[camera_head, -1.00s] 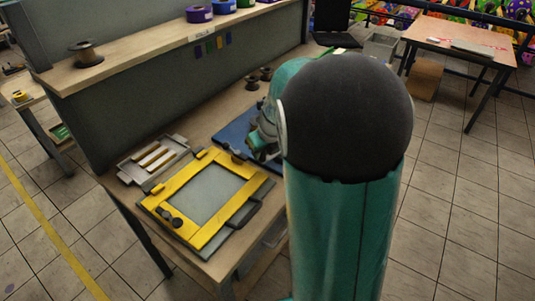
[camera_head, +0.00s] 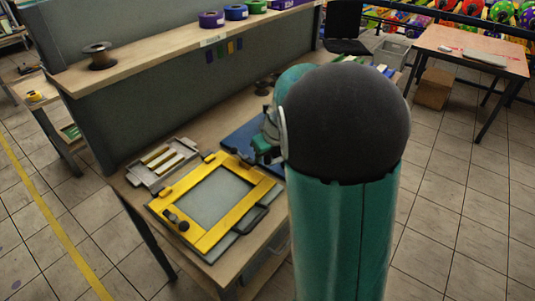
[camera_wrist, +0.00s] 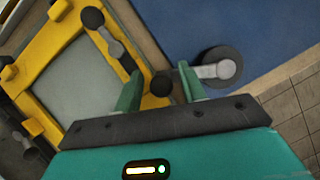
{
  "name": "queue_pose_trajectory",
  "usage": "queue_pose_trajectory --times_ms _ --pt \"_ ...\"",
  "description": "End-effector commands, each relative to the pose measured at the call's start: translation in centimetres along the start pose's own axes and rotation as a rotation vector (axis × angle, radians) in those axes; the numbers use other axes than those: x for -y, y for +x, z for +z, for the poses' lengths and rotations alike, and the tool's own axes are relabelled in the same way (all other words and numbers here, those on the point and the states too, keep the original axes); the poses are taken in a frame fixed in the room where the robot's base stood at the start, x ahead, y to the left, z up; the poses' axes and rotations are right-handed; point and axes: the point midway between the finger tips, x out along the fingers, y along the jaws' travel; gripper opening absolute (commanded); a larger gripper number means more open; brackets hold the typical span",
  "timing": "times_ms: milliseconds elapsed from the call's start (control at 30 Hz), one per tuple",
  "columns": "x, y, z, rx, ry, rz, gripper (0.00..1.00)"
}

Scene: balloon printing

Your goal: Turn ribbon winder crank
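The crank shows in the wrist view as a grey arm (camera_wrist: 211,70) on a dark round disc (camera_wrist: 222,57) over a blue board (camera_wrist: 270,28). The arm runs left behind my right finger. A black knob (camera_wrist: 160,86) sits between the fingers of my gripper (camera_wrist: 160,69), with gaps on both sides. My gripper is open. Whether the knob joins the grey arm is hidden by the finger. In the head view, my gripper (camera_head: 264,155) is by the blue board (camera_head: 240,137), and my arm hides the crank.
A yellow frame (camera_head: 237,222) with a black-knobbed handle (camera_head: 176,219) lies left of my gripper on the workbench. A grey tray (camera_head: 163,161) lies behind it. A shelf with a dark spool (camera_head: 99,58) and coloured rolls (camera_head: 212,19) runs above.

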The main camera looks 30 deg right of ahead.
Motion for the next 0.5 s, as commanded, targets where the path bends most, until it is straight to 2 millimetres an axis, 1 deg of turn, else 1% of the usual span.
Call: queue_pose_trajectory --times_ms 333,467,500 --pt "0.1 -0.3 0.0 0.001 0.001 -0.002 0.43" --pt "0.1 -1.6 0.1 0.003 0.001 -0.001 0.43" --pt "0.1 -2.2 0.1 0.004 0.0 -0.001 0.43"
